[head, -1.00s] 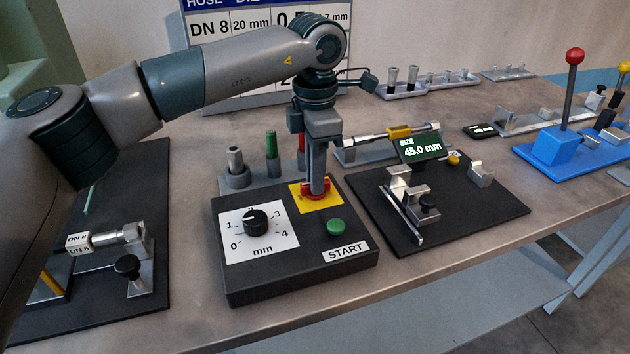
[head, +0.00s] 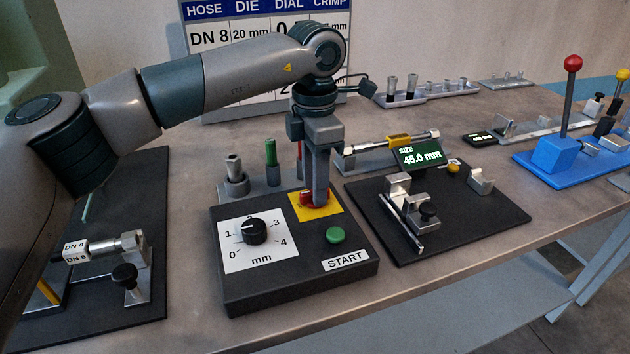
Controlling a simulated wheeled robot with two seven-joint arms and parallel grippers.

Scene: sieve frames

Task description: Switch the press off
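The press's black control box (head: 290,279) stands at the front middle of the bench. It carries a red rotary switch (head: 306,198) on a yellow plate (head: 327,211), a green START button (head: 335,235) and a black dial knob (head: 254,231) on a white mm scale. My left gripper (head: 319,200) points straight down over the red switch, its fingers closed around the switch's handle. The fingers hide the right part of the switch. My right gripper is not in view.
Behind the box stand pegs, one with a green top (head: 271,152). To the right is a black plate (head: 440,235) with metal blocks and a 45.0 mm display (head: 420,155). A blue lever base (head: 557,150) is farther right. A hose fixture (head: 132,245) lies at left.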

